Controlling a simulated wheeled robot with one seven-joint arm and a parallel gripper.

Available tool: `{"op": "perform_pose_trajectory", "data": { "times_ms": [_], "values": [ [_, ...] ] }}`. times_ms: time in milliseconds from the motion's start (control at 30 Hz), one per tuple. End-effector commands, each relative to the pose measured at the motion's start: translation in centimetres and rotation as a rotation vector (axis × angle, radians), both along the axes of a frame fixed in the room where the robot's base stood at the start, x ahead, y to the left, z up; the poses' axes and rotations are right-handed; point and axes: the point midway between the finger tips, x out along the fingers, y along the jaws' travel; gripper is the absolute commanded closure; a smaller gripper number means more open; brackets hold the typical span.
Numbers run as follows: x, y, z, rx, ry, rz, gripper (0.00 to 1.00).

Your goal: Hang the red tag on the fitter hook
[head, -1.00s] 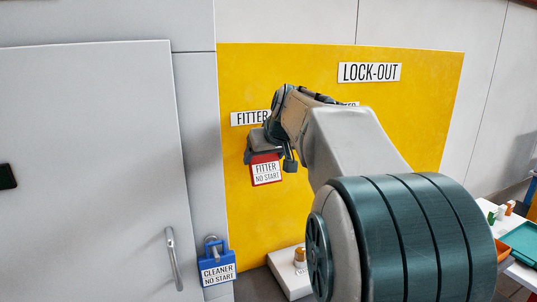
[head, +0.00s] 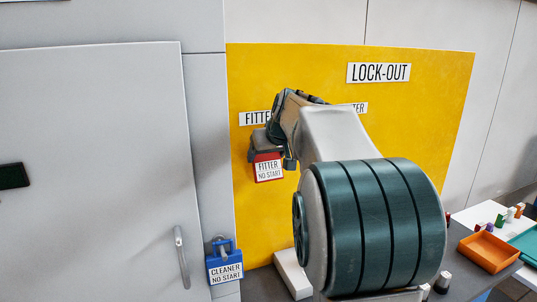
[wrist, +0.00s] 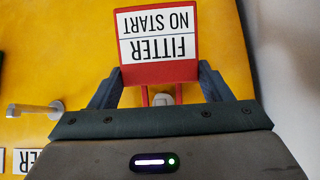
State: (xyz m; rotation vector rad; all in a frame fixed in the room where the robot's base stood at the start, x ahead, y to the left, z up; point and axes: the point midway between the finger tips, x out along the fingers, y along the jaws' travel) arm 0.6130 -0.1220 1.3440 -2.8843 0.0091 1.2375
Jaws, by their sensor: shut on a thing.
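The red tag (head: 268,169), with a white "FITTER NO START" label, hangs upright from my gripper (head: 268,148) in front of the yellow lock-out board (head: 420,120). In the wrist view the red tag (wrist: 160,72) appears upside down between the two fingers of my gripper (wrist: 160,88), which is shut on it. A pale grey hook (wrist: 35,109) sticks out from the board at the left of the wrist view, apart from the tag. The "FITTER" sign (head: 255,118) is partly covered by my gripper. In the head view my arm hides any hook below it.
A blue "CLEANER NO START" tag (head: 225,266) hangs by the grey cabinet door (head: 90,160). A second sign (head: 354,107) ending in "ER" is partly hidden. An orange tray (head: 488,252) and small bottles stand on a table at the lower right.

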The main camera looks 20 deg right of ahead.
Motion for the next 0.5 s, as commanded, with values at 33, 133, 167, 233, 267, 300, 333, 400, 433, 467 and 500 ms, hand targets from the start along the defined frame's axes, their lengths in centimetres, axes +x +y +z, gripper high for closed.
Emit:
{"op": "perform_pose_trajectory", "data": {
  "times_ms": [33, 133, 167, 233, 267, 300, 333, 400, 433, 467, 500],
  "values": [
    [0.01, 0.0, 0.02, 0.0, 0.0, 0.0, 0.65],
    [0.01, 0.01, 0.02, 0.0, 0.0, 0.0, 0.65],
    [0.0, 0.0, 0.01, 0.0, 0.0, 0.0, 0.65],
    [0.0, 0.01, 0.01, 0.0, 0.0, 0.0, 0.65],
    [0.0, 0.01, 0.01, 0.0, 0.0, 0.0, 0.65],
    [-0.01, 0.01, 0.02, 0.0, 0.0, 0.0, 0.65],
    [0.0, 0.01, 0.01, 0.0, 0.0, 0.0, 0.65],
    [0.0, 0.01, 0.01, 0.0, 0.0, 0.0, 0.65],
    [-0.01, 0.01, 0.01, 0.0, 0.0, 0.0, 0.65],
    [-0.01, 0.01, 0.01, 0.0, 0.0, 0.0, 0.26],
    [-0.01, 0.01, 0.01, 0.0, 0.0, 0.0, 0.14]
  ]
}}
